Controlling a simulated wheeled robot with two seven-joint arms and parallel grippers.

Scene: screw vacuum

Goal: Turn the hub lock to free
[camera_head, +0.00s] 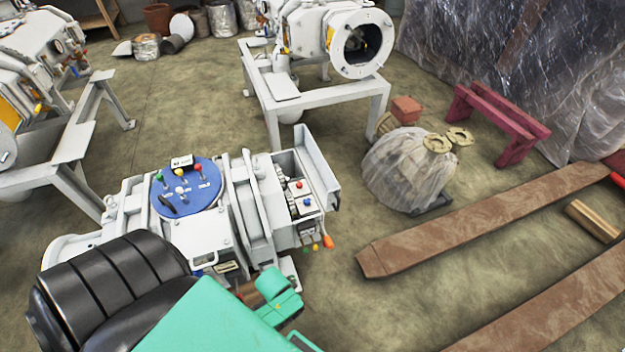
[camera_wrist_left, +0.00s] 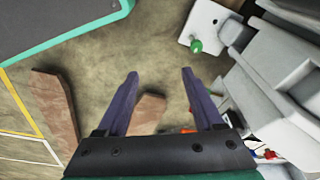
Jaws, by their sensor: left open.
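The grey-white machine (camera_head: 210,235) stands at the centre left in the head view. It has a round blue panel (camera_head: 187,187) with coloured knobs and a black lever (camera_head: 166,204). Red and blue buttons (camera_head: 302,193) and an orange-tipped handle (camera_head: 328,242) are at its right end. I cannot tell which part is the hub lock. My left gripper (camera_wrist_left: 160,74) is open and empty in the left wrist view, with floor between its fingers. A green knob (camera_wrist_left: 196,46) on a white plate (camera_wrist_left: 207,27) lies just beyond the right finger. My right gripper is out of view.
A second machine with a round opening (camera_head: 360,43) stands on a frame behind. A plastic-wrapped bundle (camera_head: 407,170), a red bench (camera_head: 497,122) and rusty beams (camera_head: 480,222) are on the right. Floor between machine and beams is clear.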

